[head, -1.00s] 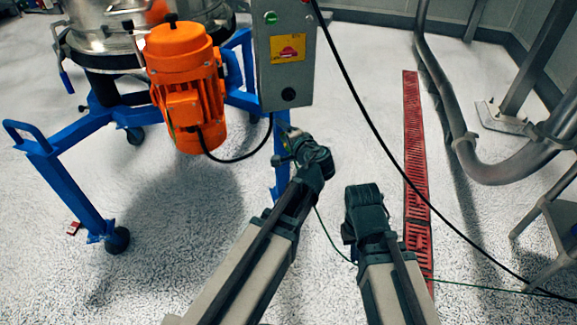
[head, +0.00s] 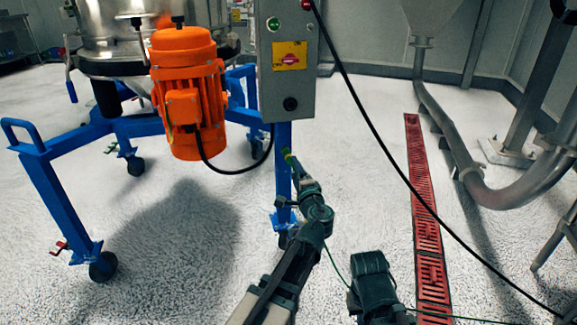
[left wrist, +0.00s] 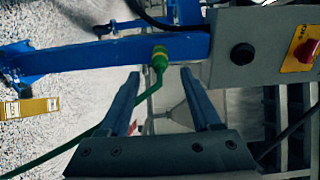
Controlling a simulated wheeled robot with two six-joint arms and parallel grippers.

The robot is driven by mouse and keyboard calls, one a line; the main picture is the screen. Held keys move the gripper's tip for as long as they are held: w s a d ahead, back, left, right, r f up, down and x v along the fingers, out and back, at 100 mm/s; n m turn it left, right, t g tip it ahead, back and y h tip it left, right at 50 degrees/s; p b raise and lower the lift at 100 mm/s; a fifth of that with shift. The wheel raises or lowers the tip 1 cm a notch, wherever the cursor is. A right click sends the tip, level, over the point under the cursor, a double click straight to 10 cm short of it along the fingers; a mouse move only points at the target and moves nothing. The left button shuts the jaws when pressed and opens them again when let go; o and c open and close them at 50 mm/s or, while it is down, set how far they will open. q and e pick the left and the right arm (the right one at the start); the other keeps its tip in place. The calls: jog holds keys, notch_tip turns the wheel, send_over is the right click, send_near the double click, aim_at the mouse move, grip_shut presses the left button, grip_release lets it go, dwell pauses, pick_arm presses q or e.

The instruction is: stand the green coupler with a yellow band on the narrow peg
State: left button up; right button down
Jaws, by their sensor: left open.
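The green coupler (left wrist: 158,58) with a yellow band shows in the left wrist view, its top against the blue leg (left wrist: 110,57) of the machine frame. A green cable runs from its lower end. In the head view it is a small yellow-green spot (head: 288,156) beside the leg. My left gripper (left wrist: 161,72) is open; its fingertips lie on either side of the coupler's lower part in the picture, and contact cannot be seen. It also shows in the head view (head: 297,173). My right arm shows at the bottom, its gripper hidden. I cannot make out the narrow peg.
The grey control box (head: 286,85) hangs above the coupler, with the orange motor (head: 187,95) to its left. A black cable crosses to the lower right. A red floor grate (head: 424,215) and grey pipes (head: 500,190) are at right. Open floor lies at lower left.

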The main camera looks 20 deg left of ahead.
aim_at(288, 156)
dwell(0.4)
pick_arm(q)
jog(key=shift+x, duration=4.5)
grip_shut()
jog(key=shift+s, duration=0.1)
jog(key=shift+v, duration=2.9)
